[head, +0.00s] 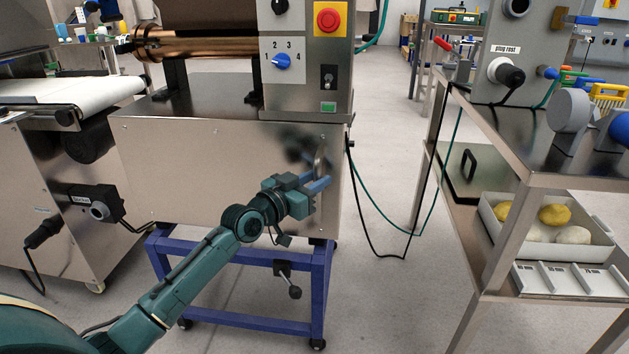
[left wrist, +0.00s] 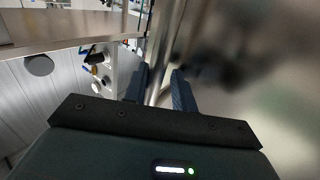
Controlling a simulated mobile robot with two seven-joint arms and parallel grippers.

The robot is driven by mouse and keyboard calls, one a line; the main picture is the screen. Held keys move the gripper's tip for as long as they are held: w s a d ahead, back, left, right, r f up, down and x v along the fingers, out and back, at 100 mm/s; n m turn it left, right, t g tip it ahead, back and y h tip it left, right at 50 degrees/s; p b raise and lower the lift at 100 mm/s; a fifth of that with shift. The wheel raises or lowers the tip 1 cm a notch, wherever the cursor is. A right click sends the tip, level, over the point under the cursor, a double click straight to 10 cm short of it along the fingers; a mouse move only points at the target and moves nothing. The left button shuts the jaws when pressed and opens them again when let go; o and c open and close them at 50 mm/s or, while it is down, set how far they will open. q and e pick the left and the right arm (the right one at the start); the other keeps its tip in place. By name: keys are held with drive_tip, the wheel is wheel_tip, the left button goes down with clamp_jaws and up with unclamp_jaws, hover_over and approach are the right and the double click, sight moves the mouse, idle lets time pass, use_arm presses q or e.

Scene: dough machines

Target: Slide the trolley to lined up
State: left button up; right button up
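The trolley has a blue frame (head: 250,321) on castors and carries a steel machine housing (head: 190,165) with rollers and a control panel on top. My left gripper (head: 321,182) is in front of the housing's right end, beside an upright metal handle (head: 319,157). In the left wrist view, the two blue fingers (left wrist: 160,92) stand apart, with an upright steel bar (left wrist: 166,45) between or just beyond them. A gap shows by the fingers; whether they touch the bar is unclear. My right gripper is in neither view.
A conveyor machine (head: 60,180) stands close on the left. A steel bench (head: 545,180) with a lower shelf and a dough tray (head: 545,252) is on the right. Cables (head: 378,220) hang between trolley and bench. Grey floor (head: 390,300) is clear in front.

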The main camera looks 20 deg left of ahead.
use_arm(q)
drive_tip(key=shift+s+a, duration=0.1)
drive_tip(key=shift+a, duration=0.2)
drive_tip(key=shift+s+a, duration=0.1)
drive_tip(key=shift+s, duration=0.15)
drive_tip(key=p+v, duration=0.3)
drive_tip(key=v, duration=0.9)
drive_tip(key=shift+s+d+p, duration=0.2)
drive_tip(key=shift+s+p, duration=0.05)
drive_tip(key=shift+p, duration=0.05)
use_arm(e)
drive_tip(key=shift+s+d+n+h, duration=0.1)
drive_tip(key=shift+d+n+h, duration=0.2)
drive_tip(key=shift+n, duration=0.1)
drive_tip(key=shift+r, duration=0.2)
